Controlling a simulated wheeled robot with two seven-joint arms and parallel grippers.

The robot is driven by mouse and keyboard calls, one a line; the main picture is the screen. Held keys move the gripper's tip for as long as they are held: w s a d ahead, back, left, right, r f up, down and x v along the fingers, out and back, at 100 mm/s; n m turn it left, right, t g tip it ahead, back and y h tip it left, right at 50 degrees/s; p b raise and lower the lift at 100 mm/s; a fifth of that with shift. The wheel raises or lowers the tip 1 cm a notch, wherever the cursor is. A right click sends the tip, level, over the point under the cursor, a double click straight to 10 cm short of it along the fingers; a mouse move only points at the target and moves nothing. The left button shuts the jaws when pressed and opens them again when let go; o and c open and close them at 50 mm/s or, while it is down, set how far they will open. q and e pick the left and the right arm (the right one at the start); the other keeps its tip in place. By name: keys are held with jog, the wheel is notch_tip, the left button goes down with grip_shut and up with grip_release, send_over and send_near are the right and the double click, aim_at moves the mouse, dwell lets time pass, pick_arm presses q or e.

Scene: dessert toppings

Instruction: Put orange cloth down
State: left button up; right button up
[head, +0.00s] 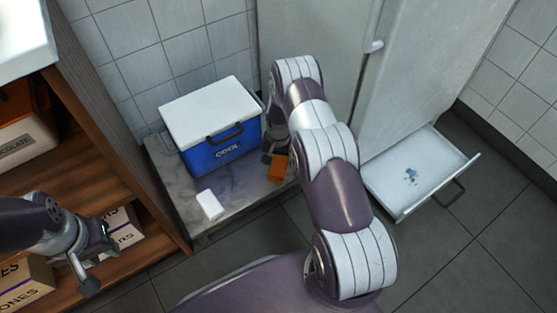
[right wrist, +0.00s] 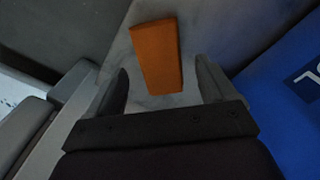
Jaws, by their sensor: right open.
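The orange cloth (head: 278,167) is a small folded block lying on the grey marble-topped bench (head: 239,191), near its right end. In the right wrist view the cloth (right wrist: 156,56) lies flat on the bench top, just beyond and between the fingertips. My right gripper (head: 271,155) is open beside the cloth; in its wrist view the fingers (right wrist: 162,72) are spread, with nothing held between them. My left gripper (head: 100,263) is at the left by the wooden shelf, its fingers apart and empty.
A white block (head: 209,204) lies at the bench's front. An open drawer (head: 402,205) with a dark blue spill sticks out at right. Labelled boxes (head: 121,226) sit on the shelf (head: 88,157).

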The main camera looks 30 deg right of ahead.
notch_tip(320, 180, up, 10)
jog(key=f+p, duration=0.1)
jog(key=p, duration=0.3)
notch_tip(320, 180, up, 10)
jog(key=n, duration=0.2)
send_over(278, 165)
jog(key=s+a, duration=0.2)
jog(key=a, duration=0.2)
pick_arm(q)
notch_tip(278, 165, up, 5)
jog(key=shift+r, duration=0.1)
pick_arm(e)
jog(key=s+a+r+n, duration=0.3)
jog(key=s+a+r, duration=0.1)
jog(key=s+r, duration=0.3)
jog(key=s+a+r+n+t, duration=0.1)
jog(key=s+a+r+n, duration=0.2)
jog(key=s+r, duration=0.5)
jog(key=s, duration=0.3)
jog(key=shift+a, duration=0.4)
